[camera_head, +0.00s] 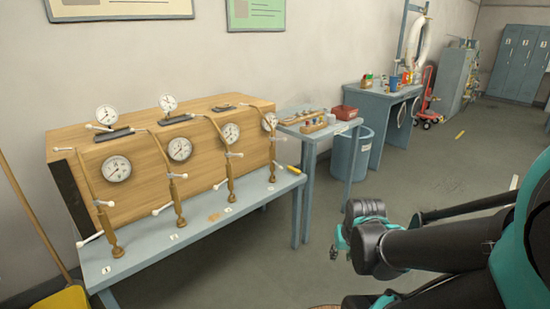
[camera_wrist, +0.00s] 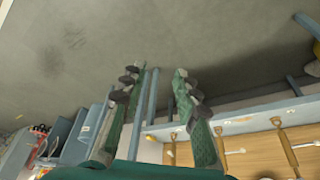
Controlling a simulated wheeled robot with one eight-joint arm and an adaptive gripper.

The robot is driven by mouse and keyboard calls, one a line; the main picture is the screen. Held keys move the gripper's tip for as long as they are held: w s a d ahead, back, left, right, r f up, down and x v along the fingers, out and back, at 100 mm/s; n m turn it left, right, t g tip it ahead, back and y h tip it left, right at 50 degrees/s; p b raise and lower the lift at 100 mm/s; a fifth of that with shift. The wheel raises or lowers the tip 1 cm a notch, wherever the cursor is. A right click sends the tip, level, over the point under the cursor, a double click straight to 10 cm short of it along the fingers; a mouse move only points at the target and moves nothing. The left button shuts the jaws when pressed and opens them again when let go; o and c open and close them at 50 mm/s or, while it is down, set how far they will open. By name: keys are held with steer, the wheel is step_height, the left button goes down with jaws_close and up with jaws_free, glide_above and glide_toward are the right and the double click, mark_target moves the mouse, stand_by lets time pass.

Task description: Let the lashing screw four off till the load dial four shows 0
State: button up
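A large wooden crate (camera_head: 145,155) lies on a blue-grey bench (camera_head: 150,245), held by a row of brass lashing screws with white handles. The lashing screw farthest right (camera_head: 272,160), by its place number four, stands upright at the bench's right end. The round white load dial (camera_head: 269,121) beside it is too small to read. My gripper (camera_head: 340,240) is right of the bench over open floor, well apart from the screws. In the wrist view my gripper (camera_wrist: 158,76) has its two green fingers apart with nothing between them. Brass screws (camera_wrist: 287,150) show beyond it, lower right.
Other lashing screws (camera_head: 177,200) and dials (camera_head: 117,168) stand to the left. A small table (camera_head: 310,137) with parts, a blue bin (camera_head: 352,152) and a desk (camera_head: 375,112) are behind. The floor (camera_head: 270,260) before the bench is clear.

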mark_target(273, 161)
steer(key=w+a+r+n+t+y, duration=0.25)
steer(key=w+a, duration=0.25)
steer(key=w, duration=0.7)
steer(key=w+a+r+n+t+y, duration=0.1)
steer(key=w+a+y, duration=0.25)
steer(key=w, duration=0.75)
steer(key=w+a+r+n+t+y, duration=0.15)
steer(key=w+a, duration=0.35)
steer(key=w, duration=0.7)
steer(key=w+d+f+t, duration=0.1)
steer(key=w+f+t, duration=0.2)
steer(key=w+f, duration=0.45)
steer(key=w+f+t, duration=0.4)
steer(key=w+f, duration=0.1)
steer(key=w, duration=0.5)
steer(key=shift+y, duration=0.35)
steer(key=x, duration=1.7)
steer(key=shift+w+d+r, duration=0.15)
jaws_close()
